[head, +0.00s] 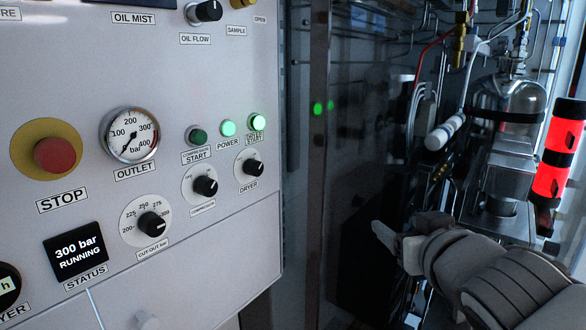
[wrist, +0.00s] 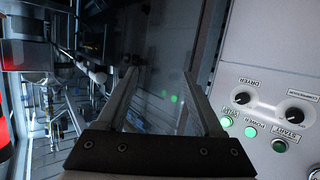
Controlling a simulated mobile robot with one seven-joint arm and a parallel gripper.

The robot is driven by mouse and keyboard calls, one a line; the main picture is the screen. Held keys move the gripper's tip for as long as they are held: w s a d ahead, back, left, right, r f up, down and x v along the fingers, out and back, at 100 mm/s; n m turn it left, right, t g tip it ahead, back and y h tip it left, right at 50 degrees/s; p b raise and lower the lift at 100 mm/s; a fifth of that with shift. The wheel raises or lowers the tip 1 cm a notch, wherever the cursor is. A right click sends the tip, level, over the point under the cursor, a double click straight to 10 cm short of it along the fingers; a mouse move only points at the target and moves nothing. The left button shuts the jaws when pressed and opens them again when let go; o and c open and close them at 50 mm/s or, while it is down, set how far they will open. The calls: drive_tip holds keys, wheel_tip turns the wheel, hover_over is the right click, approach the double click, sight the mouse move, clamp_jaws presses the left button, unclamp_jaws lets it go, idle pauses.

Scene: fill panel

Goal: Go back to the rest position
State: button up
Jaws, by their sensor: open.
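My gripper (head: 385,238) shows at the lower right of the head view, in front of the dark machinery bay and to the right of the panel. In the wrist view my gripper (wrist: 158,75) has its two fingers spread apart with nothing between them. The control panel (head: 95,125) fills the left of the head view, and part of it (wrist: 275,55) shows at the right of the wrist view. The gripper is apart from the panel's knobs and buttons. The status display (head: 79,252) reads 300 bar RUNNING.
The outlet gauge (head: 130,134), red stop button (head: 55,155), cut-out knob (head: 152,224) and lit green power light (head: 228,128) are on the panel.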

drive_tip(key=s+a+f+m+g, duration=0.1)
drive_tip(key=s+a+f+g, duration=0.1)
drive_tip(key=s+f+g, duration=0.6)
drive_tip(key=s+f, duration=0.2)
drive_tip(key=s, duration=0.2)
drive_tip(key=shift+s+a+f+g, duration=0.15)
drive_tip(key=shift+s+f+g, duration=0.25)
idle(0.4)
